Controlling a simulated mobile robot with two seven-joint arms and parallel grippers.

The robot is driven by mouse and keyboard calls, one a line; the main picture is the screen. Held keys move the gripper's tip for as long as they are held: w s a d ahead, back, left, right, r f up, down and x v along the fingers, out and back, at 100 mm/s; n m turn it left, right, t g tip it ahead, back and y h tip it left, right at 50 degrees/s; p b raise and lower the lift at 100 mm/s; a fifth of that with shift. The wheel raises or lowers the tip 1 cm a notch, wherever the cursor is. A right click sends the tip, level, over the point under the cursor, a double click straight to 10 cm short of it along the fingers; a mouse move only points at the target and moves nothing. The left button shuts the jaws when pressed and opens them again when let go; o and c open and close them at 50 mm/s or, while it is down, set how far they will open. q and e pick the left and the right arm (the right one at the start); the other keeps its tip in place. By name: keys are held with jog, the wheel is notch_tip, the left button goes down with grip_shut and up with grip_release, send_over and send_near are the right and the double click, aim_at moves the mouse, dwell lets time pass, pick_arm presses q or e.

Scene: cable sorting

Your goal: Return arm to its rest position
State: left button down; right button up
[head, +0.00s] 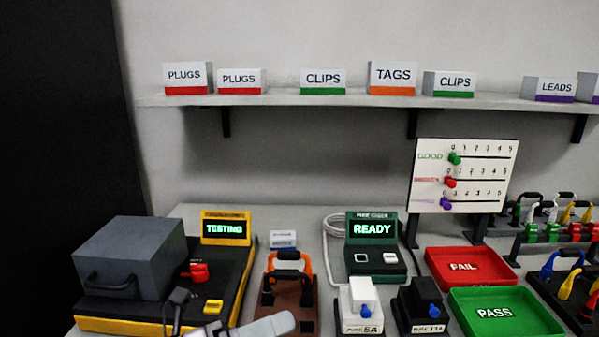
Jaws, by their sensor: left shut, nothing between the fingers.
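My left gripper (179,297) is low in the head view, in front of the yellow-and-black test station (120,325). It looks small and dark, and its fingers are shut with nothing between them. A pale grey link of my arm reaches across the bottom edge, in front of the brown stand. I cannot tell whether the gripper touches the station. My right gripper is not in view.
The tester screen (224,229) reads TESTING beside a grey box (131,257). A brown stand (271,292) holds an orange-and-black cable. A green checker (374,262) reads READY. Red FAIL (434,271) and green PASS (551,323) trays, a counter board (428,190) and cable racks stand right.

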pick_arm(q)
jog(key=a+f+n+t+y+p, duration=0.1)
jog(key=a+f+n+t+y, duration=0.45)
jog(key=n, duration=0.75)
jog(key=a+f+n+t+y, duration=0.5)
jog(key=a+f+n+y, duration=0.15)
jog(key=n, duration=0.65)
jog(key=s+a+f+n+g+y, duration=0.2)
jog(key=s+f+n, duration=0.3)
jog(key=f, duration=0.3)
jog(key=s+a+f+n+g+y+p, duration=0.1)
jog(key=s+a+f+n+g+y, duration=0.1)
jog(key=s+f+n+g, duration=0.3)
notch_tip(320, 180, down, 4)
jog(key=s, duration=0.2)
jog(key=shift+s+a+y, duration=0.3)
jog(key=shift+s+a, duration=0.1)
